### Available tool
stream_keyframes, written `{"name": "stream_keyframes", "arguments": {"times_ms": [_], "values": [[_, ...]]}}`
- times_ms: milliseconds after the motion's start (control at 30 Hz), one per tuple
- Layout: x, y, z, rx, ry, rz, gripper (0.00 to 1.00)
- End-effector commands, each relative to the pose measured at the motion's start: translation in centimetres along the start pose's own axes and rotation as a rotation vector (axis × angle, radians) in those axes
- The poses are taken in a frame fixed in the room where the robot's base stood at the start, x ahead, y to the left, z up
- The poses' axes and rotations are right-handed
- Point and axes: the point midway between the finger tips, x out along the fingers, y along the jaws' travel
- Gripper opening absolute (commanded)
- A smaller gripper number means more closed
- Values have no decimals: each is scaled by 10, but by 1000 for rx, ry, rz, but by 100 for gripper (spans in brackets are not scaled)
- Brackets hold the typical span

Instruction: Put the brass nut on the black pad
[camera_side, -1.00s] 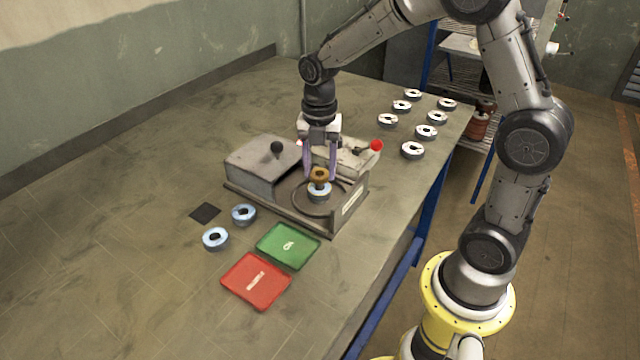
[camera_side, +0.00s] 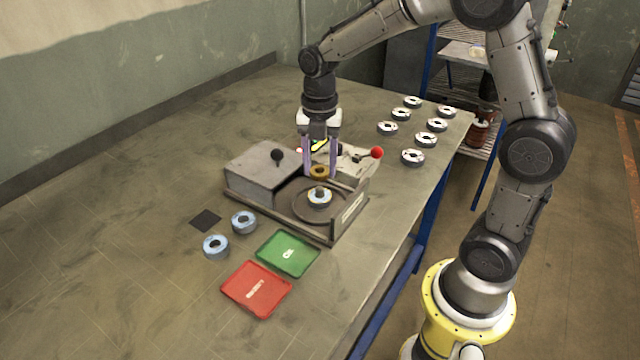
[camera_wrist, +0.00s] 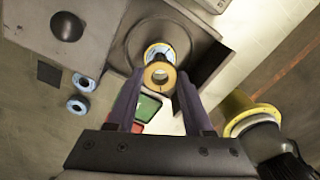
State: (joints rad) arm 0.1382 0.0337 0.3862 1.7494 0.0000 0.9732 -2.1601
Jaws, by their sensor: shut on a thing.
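The brass nut (camera_side: 319,172) is a gold ring held between the two fingers of my gripper (camera_side: 320,174). It is in the air just above the spindle of the grey machine, with a gap below it. In the wrist view the nut (camera_wrist: 160,75) sits between the fingertips (camera_wrist: 159,80), in front of a blue-white disc. That disc (camera_side: 319,197) stays around the spindle in the machine's round recess. The black pad (camera_side: 205,220) lies bare and flat on the table, left of the machine; it also shows in the wrist view (camera_wrist: 50,72).
The machine (camera_side: 263,165) has a black knob and a red-ended lever (camera_side: 376,153). Two blue-white discs (camera_side: 243,222) lie beside the pad. A green tray (camera_side: 287,254) and a red tray (camera_side: 256,289) are in front. Several discs stand at the back right. The left table is clear.

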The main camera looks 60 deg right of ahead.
Motion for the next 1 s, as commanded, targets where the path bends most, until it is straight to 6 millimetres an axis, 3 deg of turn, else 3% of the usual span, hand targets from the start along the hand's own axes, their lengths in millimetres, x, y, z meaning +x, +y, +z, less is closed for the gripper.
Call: {"name": "stream_keyframes", "arguments": {"times_ms": [267, 633, 900, 1000], "values": [[-50, 4, 1, -5, -3, 5, 0], [-59, 92, -2, -144, -1, 2, 0], [-59, 176, -25, -286, -1, 2, 0], [-56, 199, -36, -327, -1, 1, 0]]}}
